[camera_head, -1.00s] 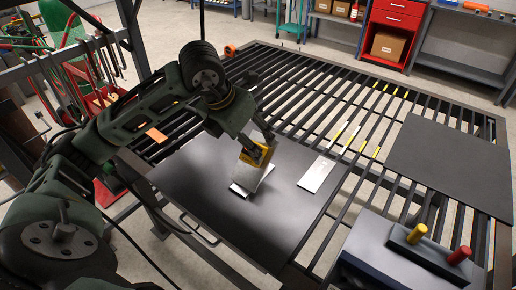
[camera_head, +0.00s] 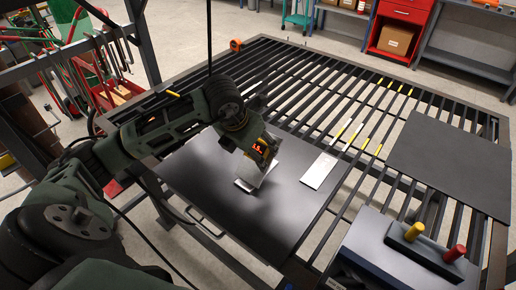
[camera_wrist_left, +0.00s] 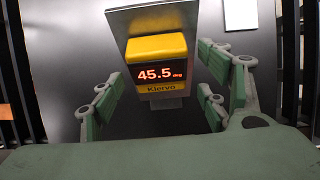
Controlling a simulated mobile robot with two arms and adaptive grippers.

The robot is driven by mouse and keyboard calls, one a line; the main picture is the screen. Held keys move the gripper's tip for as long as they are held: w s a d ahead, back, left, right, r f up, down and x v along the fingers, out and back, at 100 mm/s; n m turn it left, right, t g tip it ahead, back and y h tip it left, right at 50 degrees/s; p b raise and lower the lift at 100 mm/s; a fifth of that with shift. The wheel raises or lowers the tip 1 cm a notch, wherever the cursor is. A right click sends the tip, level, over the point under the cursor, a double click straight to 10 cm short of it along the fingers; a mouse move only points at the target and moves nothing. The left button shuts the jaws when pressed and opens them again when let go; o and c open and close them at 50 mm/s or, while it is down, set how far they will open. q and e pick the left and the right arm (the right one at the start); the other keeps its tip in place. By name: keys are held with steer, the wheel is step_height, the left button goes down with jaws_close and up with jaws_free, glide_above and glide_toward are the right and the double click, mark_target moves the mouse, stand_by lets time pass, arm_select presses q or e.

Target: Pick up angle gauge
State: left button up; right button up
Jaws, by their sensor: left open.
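The angle gauge (camera_head: 262,148) is a small yellow and black block with a lit red display. In the left wrist view the gauge (camera_wrist_left: 158,70) reads 45.5 deg. It sits on a tilted metal plate (camera_head: 250,174) on the dark board. My left gripper (camera_wrist_left: 162,95) is open, with one finger to each side of the gauge and gaps visible between. In the head view the left gripper (camera_head: 250,143) is close above the gauge and partly hides it. My right gripper is not in view.
The dark board (camera_head: 285,215) lies on a slatted metal table (camera_head: 300,85). A flat light plate (camera_head: 318,170) lies right of the gauge. A black mat (camera_head: 450,160) is at the right. A block with yellow and red handles (camera_head: 430,250) stands at front right.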

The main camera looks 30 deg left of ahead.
arm_select(q)
steer(key=c, duration=1.3)
steer(key=shift+r, duration=0.1)
steer(key=shift+c, duration=0.8)
